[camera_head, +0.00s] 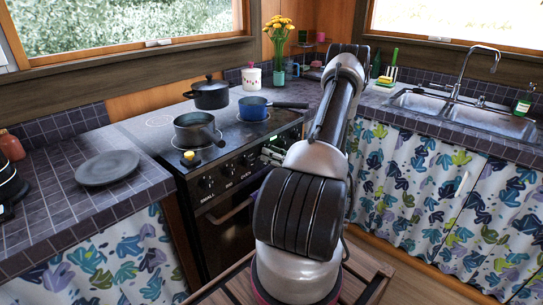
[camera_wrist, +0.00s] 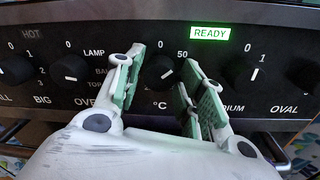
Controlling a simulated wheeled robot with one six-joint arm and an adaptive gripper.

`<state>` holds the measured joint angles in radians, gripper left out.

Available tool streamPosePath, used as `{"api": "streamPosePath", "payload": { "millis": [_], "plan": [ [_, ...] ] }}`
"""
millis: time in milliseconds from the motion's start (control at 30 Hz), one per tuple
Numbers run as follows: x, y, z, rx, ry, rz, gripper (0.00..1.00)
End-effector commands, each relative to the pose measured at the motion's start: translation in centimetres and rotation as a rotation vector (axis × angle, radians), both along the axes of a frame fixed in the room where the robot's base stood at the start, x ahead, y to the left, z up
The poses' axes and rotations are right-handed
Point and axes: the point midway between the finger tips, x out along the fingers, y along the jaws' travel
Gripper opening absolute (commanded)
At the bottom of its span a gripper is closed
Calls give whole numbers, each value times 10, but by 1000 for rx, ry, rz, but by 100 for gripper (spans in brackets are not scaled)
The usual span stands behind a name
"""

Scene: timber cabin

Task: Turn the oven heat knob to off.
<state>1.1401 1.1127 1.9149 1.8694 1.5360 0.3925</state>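The heat knob (camera_wrist: 160,74), a dark round knob with a white pointer mark, sits on the black oven panel above a °C label, with 0 and 50 printed over it. The mark is tilted; its exact setting is hard to read. My gripper (camera_wrist: 163,70) is open, its green-padded fingers on either side of this knob. I cannot tell whether the pads touch it. In the head view my gripper (camera_head: 272,153) is at the right part of the front panel of the oven (camera_head: 228,238), and my arm hides part of it.
The lamp knob (camera_wrist: 70,72) is left of the gripper and another knob (camera_wrist: 243,74) is right of it. A green READY display (camera_wrist: 210,33) is lit above. Pots, including a blue pot (camera_head: 253,108), stand on the stove top. A grey plate (camera_head: 107,168) lies on the left counter.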

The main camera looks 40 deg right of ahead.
Motion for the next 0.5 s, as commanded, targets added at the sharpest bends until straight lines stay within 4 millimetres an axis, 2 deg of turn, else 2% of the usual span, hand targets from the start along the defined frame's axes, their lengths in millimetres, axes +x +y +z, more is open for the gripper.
{"api": "streamPosePath", "payload": {
  "millis": [33,133,500],
  "plan": [
    [0,0,0,0,0,0,23],
    [0,0,0,0,0,0,6],
    [0,0,0,-47,-4,1,6]
  ]
}}
